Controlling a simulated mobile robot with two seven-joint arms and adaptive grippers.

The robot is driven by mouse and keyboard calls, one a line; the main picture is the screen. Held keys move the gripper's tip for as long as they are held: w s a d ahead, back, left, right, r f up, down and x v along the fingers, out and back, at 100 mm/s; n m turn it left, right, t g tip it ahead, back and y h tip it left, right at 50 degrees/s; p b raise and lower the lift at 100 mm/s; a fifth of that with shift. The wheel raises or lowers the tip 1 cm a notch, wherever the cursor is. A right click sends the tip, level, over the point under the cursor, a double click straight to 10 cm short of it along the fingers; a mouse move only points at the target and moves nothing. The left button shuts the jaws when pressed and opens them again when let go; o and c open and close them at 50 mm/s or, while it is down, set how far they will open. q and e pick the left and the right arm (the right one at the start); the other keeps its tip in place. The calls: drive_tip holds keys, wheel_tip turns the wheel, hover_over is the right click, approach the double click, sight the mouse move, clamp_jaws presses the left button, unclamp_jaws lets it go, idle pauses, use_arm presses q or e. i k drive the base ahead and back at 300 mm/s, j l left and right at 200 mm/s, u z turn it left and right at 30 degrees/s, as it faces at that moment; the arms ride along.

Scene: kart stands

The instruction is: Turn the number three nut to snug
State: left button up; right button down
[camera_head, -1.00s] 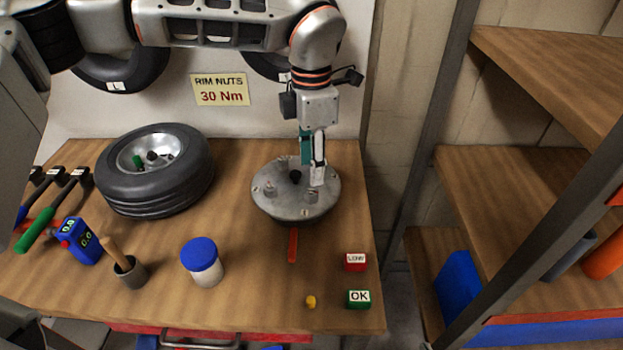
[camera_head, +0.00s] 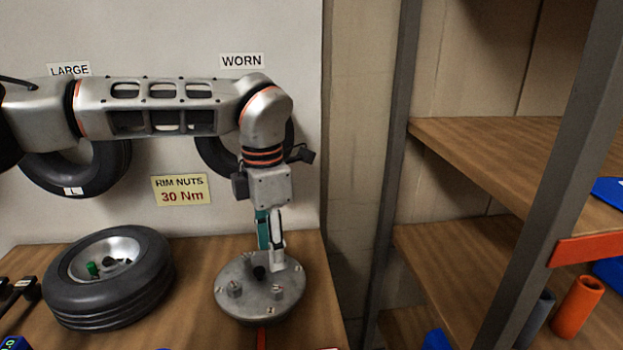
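A round grey metal rim plate (camera_head: 254,306) lies on the wooden bench at the lower middle. It has a dark centre post (camera_head: 259,272) and metal nuts, one at the left front (camera_head: 235,289) and one at the right front (camera_head: 277,293). I cannot read the number marks, so I cannot tell which nut is number three. My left gripper (camera_head: 271,262) points down over the back right part of the plate, its fingers close together. Whether they grip a nut is hidden. My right gripper is out of view.
A tyre on a rim (camera_head: 110,280) lies on the bench to the left. A sign (camera_head: 181,190) on the wall reads "RIM NUTS 30 Nm". A red handle (camera_head: 262,338) shows in front of the plate. Wooden shelves (camera_head: 450,245) stand at the right.

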sight(244, 262)
drive_tip(key=k, duration=0.9)
